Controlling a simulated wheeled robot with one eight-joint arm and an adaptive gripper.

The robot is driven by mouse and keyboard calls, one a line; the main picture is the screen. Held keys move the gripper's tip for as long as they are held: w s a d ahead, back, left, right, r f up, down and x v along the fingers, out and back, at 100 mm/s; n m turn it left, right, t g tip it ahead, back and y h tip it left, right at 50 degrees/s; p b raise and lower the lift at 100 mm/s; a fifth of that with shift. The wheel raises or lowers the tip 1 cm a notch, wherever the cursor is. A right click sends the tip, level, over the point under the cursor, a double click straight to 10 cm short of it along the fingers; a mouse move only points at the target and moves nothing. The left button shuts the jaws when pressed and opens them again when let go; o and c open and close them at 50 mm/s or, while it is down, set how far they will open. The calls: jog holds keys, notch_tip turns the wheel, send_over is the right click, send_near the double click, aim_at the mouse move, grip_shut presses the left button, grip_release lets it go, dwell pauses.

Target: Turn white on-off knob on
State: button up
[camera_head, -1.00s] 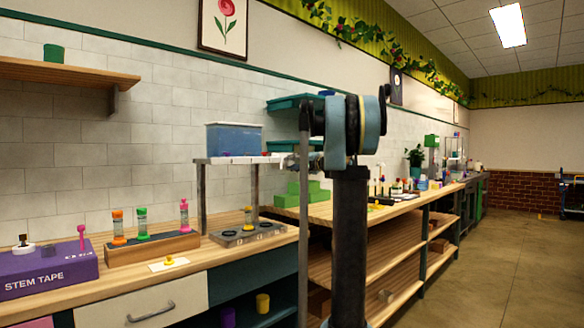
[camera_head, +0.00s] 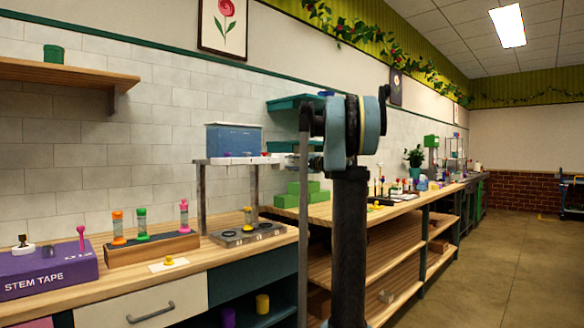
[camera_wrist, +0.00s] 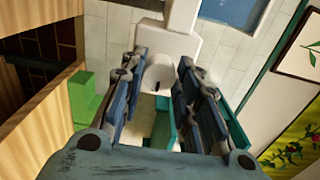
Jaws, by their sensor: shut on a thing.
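In the wrist view, a small white knob (camera_wrist: 158,72) with a dark mark on its lower end sits against a white fitting (camera_wrist: 166,40) on the tiled wall side. My gripper (camera_wrist: 160,66) has its two blue-grey fingers on either side of the knob and is shut on it. The fingers partly cover the knob's sides, and the lettering of its on and off positions cannot be read. In the head view, my arm hides most of my gripper and the knob.
A raised white rack shelf (camera_head: 222,160) carries a blue bin (camera_head: 233,139). Green blocks (camera_head: 298,194) stand on the bench behind my arm, and teal shelves (camera_head: 292,103) hang above. A wooden rack (camera_head: 152,248) with bottles is at left. The floor (camera_head: 480,262) at right is clear.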

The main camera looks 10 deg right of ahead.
jog(key=shift+f, duration=0.15)
jog(key=o, duration=1.1)
jog(key=shift+c, duration=0.2)
jog(key=v, duration=1.1)
jog(key=shift+s+d, duration=0.25)
jog(key=shift+s, duration=0.05)
